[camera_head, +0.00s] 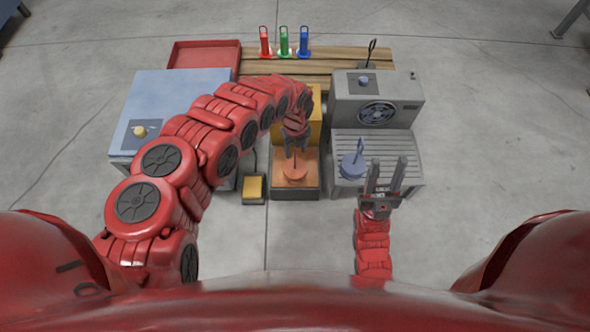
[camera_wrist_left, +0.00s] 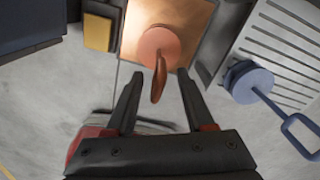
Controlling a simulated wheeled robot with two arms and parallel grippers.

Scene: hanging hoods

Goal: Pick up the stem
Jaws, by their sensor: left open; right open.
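An orange disc (camera_head: 293,174) sits on the copper-coloured top of a small station in the middle. Its thin upright stem (camera_wrist_left: 158,82) shows in the left wrist view, pointing toward the camera. My left gripper (camera_head: 296,149) is open, pointing down over the disc. In the left wrist view the stem appears between the two fingertips, with no visible contact; the exact depth is unclear. A blue disc with a looped stem (camera_head: 354,164) stands on the slatted grey bench to the right.
A grey fan unit (camera_head: 378,98) stands behind the slatted bench (camera_head: 400,149). A blue-grey cabinet (camera_head: 170,91) is at left, with a yellow pedal (camera_head: 253,188) beside the station. Red, green and blue handled pieces (camera_head: 284,42) stand at the back. The surrounding floor is open.

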